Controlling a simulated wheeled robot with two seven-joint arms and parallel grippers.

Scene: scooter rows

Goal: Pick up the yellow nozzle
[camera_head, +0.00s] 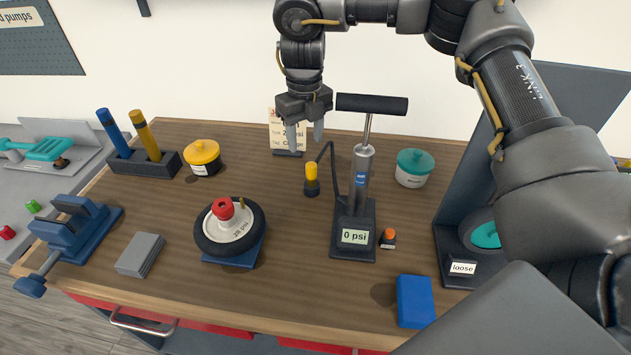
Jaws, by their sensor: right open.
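The yellow nozzle (311,172) stands upright in a small dark holder on the wooden workbench, just left of the pump (361,190). A black hose runs from the holder area to the pump. My right gripper (304,136) points down above and behind the nozzle, apart from it. Its two fingers are spread, with nothing between them. My left gripper does not show.
The pump's black handle (372,104) rises close to the right of my gripper. A sign card (286,134) stands behind it. A wheel with a red cap (230,226) lies front left. A teal-lidded pot (413,168) and blue block (415,301) are to the right.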

